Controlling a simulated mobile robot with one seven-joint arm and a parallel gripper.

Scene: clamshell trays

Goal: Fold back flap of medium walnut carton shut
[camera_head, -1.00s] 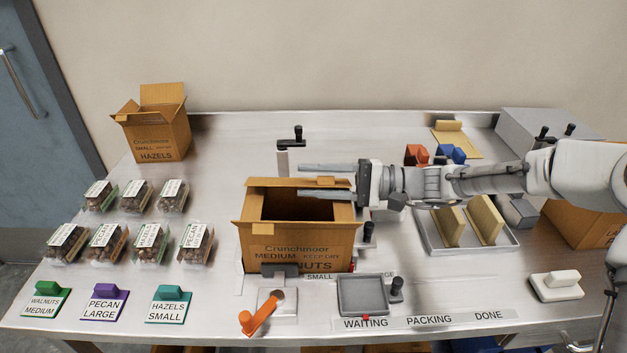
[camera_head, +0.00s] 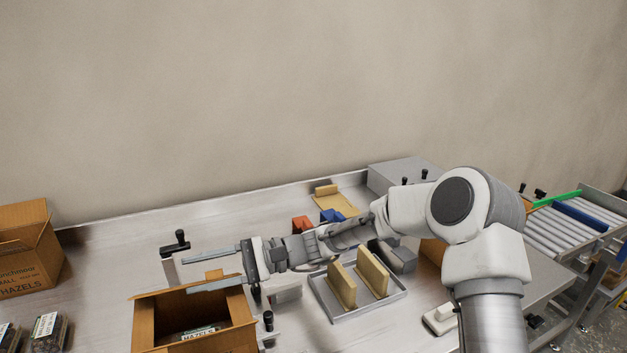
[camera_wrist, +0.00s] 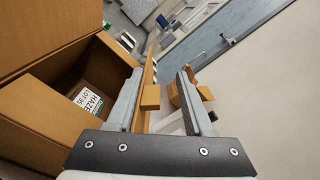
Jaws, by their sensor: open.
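The brown medium walnut carton (camera_head: 145,322) stands at the lower left of the head view, open on top and cut off below. A pack with a white label reading "HAZE…" (camera_wrist: 92,101) lies inside it. My gripper (camera_head: 187,274) is open at the carton's back edge, fingers pointing left. The near finger is over the opening and the far finger is behind the edge. In the wrist view a thin upright cardboard strip (camera_wrist: 149,72), seemingly the back flap, stands between the fingers (camera_wrist: 160,72). I cannot tell whether either finger touches it.
A small hazels carton (camera_head: 25,260) stands at the far left. A black-topped clamp post (camera_head: 174,248) stands just behind my fingers. A tray (camera_head: 348,311) with upright tan boards, red and blue blocks, and a grey box (camera_head: 405,174) are to the right. A roller conveyor (camera_head: 575,228) is at far right.

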